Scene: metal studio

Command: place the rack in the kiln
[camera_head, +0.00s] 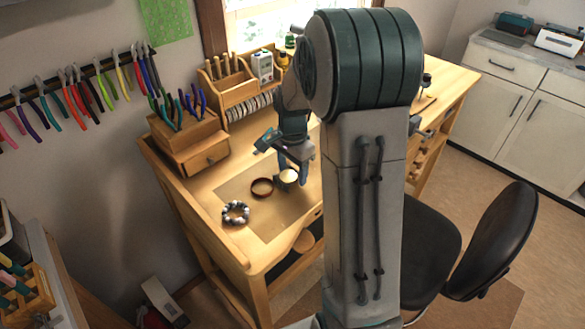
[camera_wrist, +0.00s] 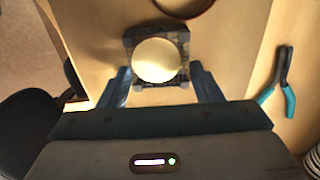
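In the wrist view a small dark square rack (camera_wrist: 182,78) carries a round cream-coloured piece (camera_wrist: 158,60). The two teal fingers of my gripper (camera_wrist: 160,76) stand wide apart, one at each side of the rack. I cannot tell whether they press on it. In the head view the cream piece (camera_head: 288,176) shows at the right of the mat, under my gripper (camera_head: 300,172), and my arm hides most of the rack. On the far counter at the right stand a teal box (camera_head: 515,23) and a white box (camera_head: 559,39); I cannot tell which one is the kiln.
On the wooden workbench (camera_head: 190,188) lie a bead bracelet (camera_head: 236,213) and a dark red ring (camera_head: 262,188). Teal-handled pliers (camera_wrist: 283,75) lie at the right in the wrist view. A black chair (camera_head: 495,240) stands between bench and white cabinets (camera_head: 527,110); some floor there is clear.

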